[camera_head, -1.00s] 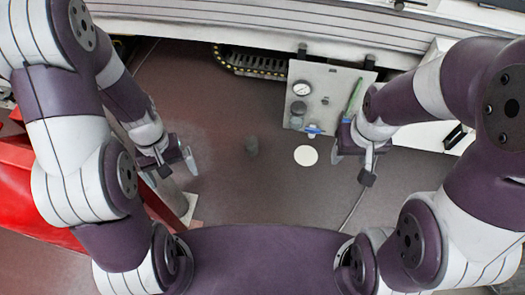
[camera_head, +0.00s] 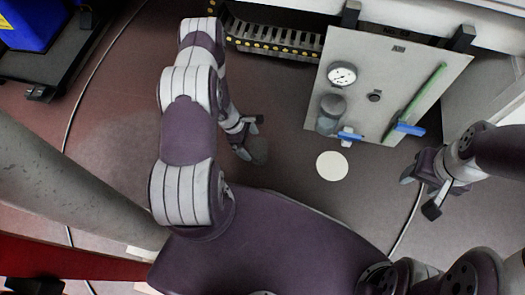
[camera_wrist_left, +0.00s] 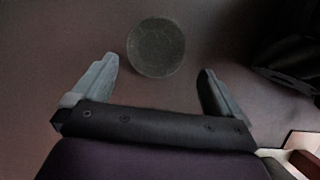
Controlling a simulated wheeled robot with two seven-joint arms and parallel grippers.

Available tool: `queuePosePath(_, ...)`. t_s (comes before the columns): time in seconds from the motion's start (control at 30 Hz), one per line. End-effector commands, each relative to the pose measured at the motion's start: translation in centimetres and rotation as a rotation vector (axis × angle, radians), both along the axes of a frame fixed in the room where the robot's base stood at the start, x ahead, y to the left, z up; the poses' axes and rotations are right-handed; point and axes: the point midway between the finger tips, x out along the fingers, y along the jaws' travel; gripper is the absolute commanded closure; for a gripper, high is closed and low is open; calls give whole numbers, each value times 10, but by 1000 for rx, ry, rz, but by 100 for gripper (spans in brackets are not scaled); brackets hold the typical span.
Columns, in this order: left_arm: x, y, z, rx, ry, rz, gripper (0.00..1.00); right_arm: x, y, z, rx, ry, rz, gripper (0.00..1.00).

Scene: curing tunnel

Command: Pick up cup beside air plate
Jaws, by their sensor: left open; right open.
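My right gripper (camera_head: 419,192) is open and empty, right of and below the plate.
A white disc (camera_head: 332,166) lies on the floor below the plate. The plate carries a gauge (camera_head: 342,75), a blue valve (camera_head: 349,135) and a green rod (camera_head: 426,91). A grey post (camera_head: 75,185) stands at the left.

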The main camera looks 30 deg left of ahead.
Motion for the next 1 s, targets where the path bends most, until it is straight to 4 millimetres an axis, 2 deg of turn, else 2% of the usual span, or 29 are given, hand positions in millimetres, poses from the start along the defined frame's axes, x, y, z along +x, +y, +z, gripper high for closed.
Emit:
queuePosePath(0.03, 1, -4, -17, 0, 1, -1, 0, 0, 0, -14, 0, 0, 0, 45)
queuePosePath(0.17, 3, -10, -28, 0, -1, -2, 0, 0, 0, -21, 0, 0, 0, 45)
queuePosePath(0.33, 12, -22, -61, -1, -1, -5, 0, 0, 0, -55, 0, 0, 0, 45)
queuePosePath(0.4, 13, -27, -68, -1, 0, -4, 0, 0, 0, -61, 0, 0, 0, 45)
queuePosePath(0.5, 15, -30, -74, -1, -1, -2, 0, 0, 0, -65, 0, 0, 0, 45)
queuePosePath(0.7, 15, -31, -71, 0, -1, -2, 0, 0, 0, -62, 0, 0, 0, 45)
queuePosePath(0.73, 15, -31, -71, 0, -1, -2, 3, 0, 0, -62, 0, -1, 0, 45)
queuePosePath(0.8, 15, -30, -71, 0, -1, -2, 26, 0, 0, -62, 0, -1, 0, 45)
queuePosePath(0.9, 15, -30, -71, 0, -1, -2, 54, 0, 0, -62, 0, 0, 0, 45)
queuePosePath(1.0, 15, -30, -71, 0, -1, -2, 54, 0, 0, -62, 0, 0, 0, 45)
